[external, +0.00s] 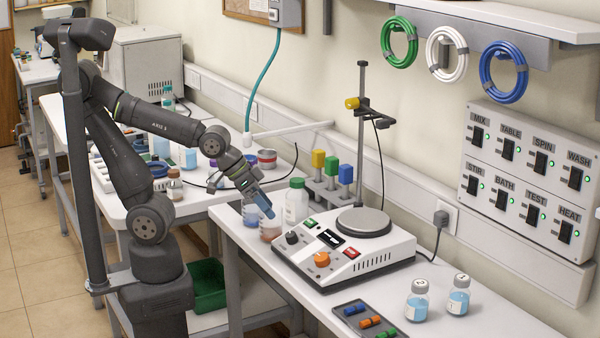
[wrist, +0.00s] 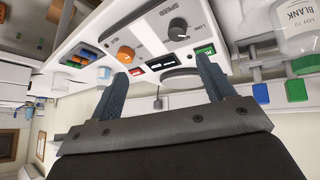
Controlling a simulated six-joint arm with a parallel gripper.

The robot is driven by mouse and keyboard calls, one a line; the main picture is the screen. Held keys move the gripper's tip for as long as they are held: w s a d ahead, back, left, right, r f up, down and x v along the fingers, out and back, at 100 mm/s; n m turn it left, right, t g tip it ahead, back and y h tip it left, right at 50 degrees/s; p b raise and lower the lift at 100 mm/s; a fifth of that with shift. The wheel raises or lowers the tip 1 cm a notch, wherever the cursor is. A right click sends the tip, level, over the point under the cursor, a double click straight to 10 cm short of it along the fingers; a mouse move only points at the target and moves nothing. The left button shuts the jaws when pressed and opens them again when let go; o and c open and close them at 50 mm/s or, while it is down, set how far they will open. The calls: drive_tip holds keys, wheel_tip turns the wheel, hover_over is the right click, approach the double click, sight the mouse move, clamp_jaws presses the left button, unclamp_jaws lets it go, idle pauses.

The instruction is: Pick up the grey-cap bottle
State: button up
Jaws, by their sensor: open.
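Two small bottles with grey caps and light-blue liquid stand upright on the bench at the front right in the external view. One, labelled 2 (external: 417,302), is on the left; the other, labelled 1 (external: 458,297), is to its right. My gripper (external: 266,210) is well to their left, near the left end of the hotplate device, pointing down and right. It also shows in the wrist view (wrist: 165,85), where its two fingers are apart with nothing held between them. I cannot make out the grey-cap bottles clearly in the wrist view.
The hotplate device (external: 350,272) with its stand (external: 362,130) lies between my gripper and the bottles. A dark tray (external: 368,322) sits left of them. A green-cap bottle (external: 297,203) and a brown-liquid bottle (external: 270,230) are close to my gripper. Bench space right of the bottles is clear.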

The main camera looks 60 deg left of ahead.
drive_tip(key=w+d+n+h, duration=0.15)
drive_tip(key=w+d, duration=0.25)
drive_tip(key=d, duration=0.9)
drive_tip(key=w+d+h, duration=0.3)
drive_tip(key=w+d, duration=0.1)
drive_tip(key=d, duration=0.9)
drive_tip(key=w+a+r+n+t+y, duration=0.2)
drive_tip(key=w+a+r+t+y, duration=0.15)
drive_tip(key=w+a, duration=1.25)
drive_tip(key=w+a+r+n+t+y, duration=0.1)
drive_tip(key=w+a+r+y, duration=0.1)
drive_tip(key=a, duration=1.1)
drive_tip(key=w+a+r+n+t+y, duration=0.1)
drive_tip(key=a+r+n+y, duration=0.15)
drive_tip(key=a, duration=0.95)
drive_tip(key=n+g+y, duration=0.7)
drive_tip(key=n+y, duration=0.2)
drive_tip(key=n, duration=0.1)
hover_over(188, 151)
drive_tip(key=s+d, duration=0.4)
drive_tip(key=d, duration=0.2)
wheel_tip(188, 151, down, 3)
drive_tip(key=x, duration=1.6)
drive_tip(key=shift+a+f, duration=0.1)
drive_tip(key=shift+f, duration=0.3)
